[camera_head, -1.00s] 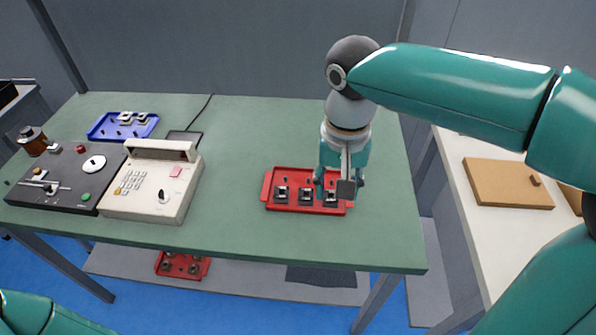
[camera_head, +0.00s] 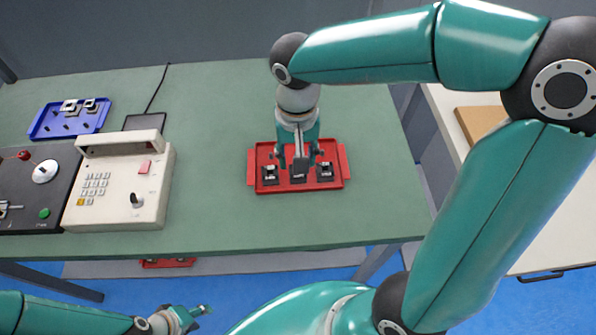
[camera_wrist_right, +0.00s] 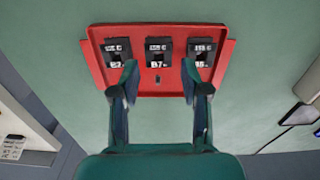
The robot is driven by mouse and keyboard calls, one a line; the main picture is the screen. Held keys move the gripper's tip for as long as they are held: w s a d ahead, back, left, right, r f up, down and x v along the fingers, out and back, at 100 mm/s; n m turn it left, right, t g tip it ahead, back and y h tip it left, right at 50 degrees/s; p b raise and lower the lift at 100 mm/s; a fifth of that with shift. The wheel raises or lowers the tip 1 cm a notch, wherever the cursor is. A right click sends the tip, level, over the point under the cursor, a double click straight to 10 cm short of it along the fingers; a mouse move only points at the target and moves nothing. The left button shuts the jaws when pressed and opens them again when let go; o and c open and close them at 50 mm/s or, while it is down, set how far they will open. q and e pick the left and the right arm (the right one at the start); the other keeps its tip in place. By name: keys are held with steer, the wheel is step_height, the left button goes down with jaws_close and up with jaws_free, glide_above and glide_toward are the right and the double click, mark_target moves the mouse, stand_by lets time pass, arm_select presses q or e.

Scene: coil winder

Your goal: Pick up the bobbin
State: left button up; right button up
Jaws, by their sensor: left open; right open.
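A red tray (camera_head: 254,160) on the green table holds three small dark bobbin-like blocks with pale tops: left (camera_head: 270,173), middle (camera_head: 298,177) and right (camera_head: 325,171). In the right wrist view they sit in a row, left (camera_wrist_right: 118,50), middle (camera_wrist_right: 158,50) and right (camera_wrist_right: 201,52), along the tray (camera_wrist_right: 160,92). My right gripper (camera_head: 298,160) points down over the tray, open and empty. In the wrist view its fingertips (camera_wrist_right: 160,82) spread either side of the middle block, short of it. My left gripper (camera_head: 196,314) is open and empty at the bottom edge, away from the table.
A beige keypad console (camera_head: 120,190) and a dark control panel (camera_head: 30,195) stand at the left. A blue tray (camera_head: 70,118) with parts lies behind them. Another red tray (camera_head: 167,263) shows below the table. The green table is clear around the near red tray.

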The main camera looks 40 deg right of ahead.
steer(key=shift+w+d+f, duration=0.1)
steer(key=shift+d+f, duration=0.05)
steer(key=shift+f, duration=1.6)
steer(key=shift+w+d+f, duration=0.1)
steer(key=shift+f, duration=1.6)
steer(key=c, duration=0.4)
